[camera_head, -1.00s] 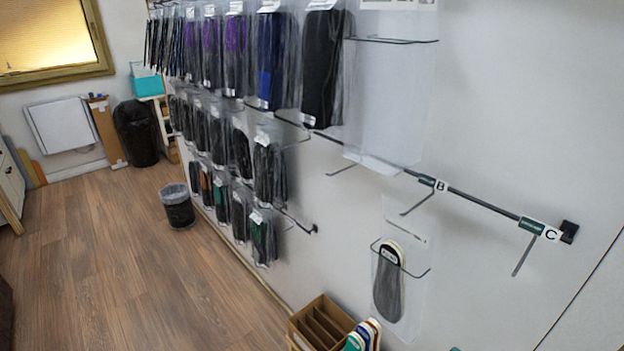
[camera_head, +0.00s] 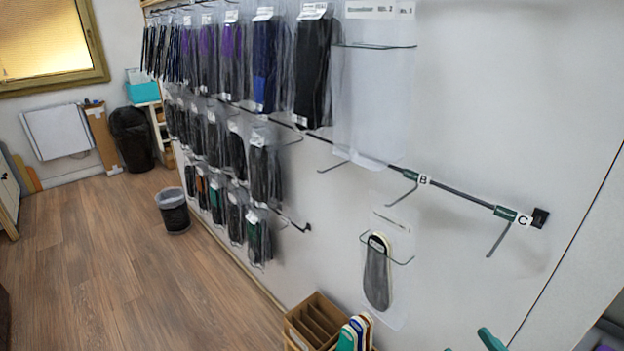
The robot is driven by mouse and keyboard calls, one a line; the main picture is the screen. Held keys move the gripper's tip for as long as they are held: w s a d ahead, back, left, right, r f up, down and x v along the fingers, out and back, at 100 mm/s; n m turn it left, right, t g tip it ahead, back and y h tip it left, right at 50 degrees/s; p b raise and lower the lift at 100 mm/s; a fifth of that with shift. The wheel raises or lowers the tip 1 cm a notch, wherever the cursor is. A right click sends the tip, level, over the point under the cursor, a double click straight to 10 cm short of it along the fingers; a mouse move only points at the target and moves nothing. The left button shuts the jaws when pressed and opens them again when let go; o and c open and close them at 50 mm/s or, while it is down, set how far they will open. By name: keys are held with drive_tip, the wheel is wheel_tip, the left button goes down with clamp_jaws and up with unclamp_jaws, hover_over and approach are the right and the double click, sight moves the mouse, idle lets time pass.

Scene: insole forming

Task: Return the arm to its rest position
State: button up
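Neither my arm nor my gripper can be made out in the head view, so its pose and whether it is open or shut do not show. A teal curved piece (camera_head: 490,340) pokes in at the bottom edge, right of centre. It is cut off by the frame, and I cannot tell what it belongs to.
A wall rack with several bagged insoles (camera_head: 264,65) fills the centre. Hooks labelled B (camera_head: 423,179) and C (camera_head: 523,220) stick out on the right. A cardboard box (camera_head: 316,318) stands below. A bin (camera_head: 173,212) stands by the wall; the wooden floor (camera_head: 110,265) at left is clear.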

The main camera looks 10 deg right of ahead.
drive_tip(key=d+r+m+h, duration=0.3)
drive_tip(key=d+m+h, duration=0.35)
drive_tip(key=h, duration=0.25)
drive_tip(key=s+d+f+m+g+h, duration=0.3)
drive_tip(key=s+d+f+g+h, duration=0.1)
drive_tip(key=s+f+g, duration=0.15)
drive_tip(key=s+a+f+n+g+y, duration=0.2)
drive_tip(key=s+a+f+g, duration=0.3)
drive_tip(key=s+a, duration=0.3)
drive_tip(key=s+a+f+n+g+y, duration=0.2)
drive_tip(key=s+a+f+g+y, duration=0.3)
drive_tip(key=s, duration=0.5)
drive_tip(key=a+g, duration=0.2)
drive_tip(key=a, duration=0.1)
drive_tip(key=shift+s+a+y, duration=0.15)
drive_tip(key=shift+y, duration=0.15)
drive_tip(key=shift+n, duration=0.25)
